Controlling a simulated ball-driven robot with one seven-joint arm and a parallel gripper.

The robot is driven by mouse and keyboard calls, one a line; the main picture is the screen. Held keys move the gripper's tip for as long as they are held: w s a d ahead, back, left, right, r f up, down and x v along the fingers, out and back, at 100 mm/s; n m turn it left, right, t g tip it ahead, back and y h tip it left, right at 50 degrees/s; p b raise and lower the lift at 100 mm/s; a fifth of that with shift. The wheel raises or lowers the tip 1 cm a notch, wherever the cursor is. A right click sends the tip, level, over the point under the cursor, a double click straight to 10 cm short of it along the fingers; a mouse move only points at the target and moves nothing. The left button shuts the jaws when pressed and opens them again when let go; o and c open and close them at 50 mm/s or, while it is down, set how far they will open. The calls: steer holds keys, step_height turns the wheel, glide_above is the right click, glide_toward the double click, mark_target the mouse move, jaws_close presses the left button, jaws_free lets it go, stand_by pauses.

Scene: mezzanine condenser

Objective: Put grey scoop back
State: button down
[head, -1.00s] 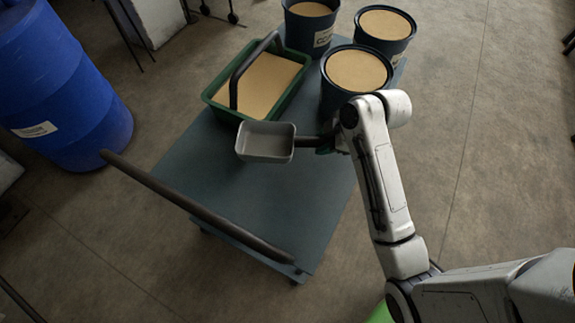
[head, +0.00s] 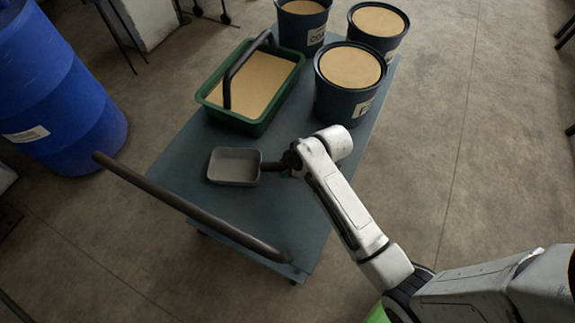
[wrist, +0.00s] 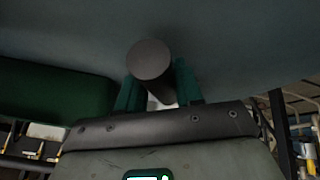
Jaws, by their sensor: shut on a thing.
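The grey scoop (head: 234,166) shows in the head view over the near half of the blue-grey cart (head: 262,215), with its pan to the left and its dark handle running right to my gripper. My gripper (head: 292,165) is shut on the handle, and the arm hides most of it. In the wrist view the round end of the scoop's handle (wrist: 149,60) sits between the green fingers of my gripper (wrist: 160,92). I cannot tell whether the pan touches the cart top.
A green tub (head: 250,122) of tan powder with a dark handle stands behind the scoop. Dark buckets (head: 345,102) of powder stand at the cart's far right. A dark push bar (head: 185,205) crosses the cart's near left side. A blue drum (head: 60,90) stands left.

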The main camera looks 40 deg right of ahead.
steer(key=c, duration=0.7)
jaws_free()
steer(key=shift+c, duration=0.2)
steer(key=p+v, duration=0.2)
steer(key=v, duration=1)
steer(key=s+a+f+m+g+h, duration=0.1)
steer(key=s+a+m+g, duration=0.1)
steer(key=s+m, duration=0.2)
steer(key=s+a+f+m+g+h, duration=0.1)
steer(key=s+m, duration=0.4)
steer(key=s, duration=0.5)
steer(key=shift+s+a+g, duration=0.25)
steer(key=shift+a+g, duration=0.4)
steer(key=shift+g, duration=0.15)
steer(key=shift+f, duration=0.1)
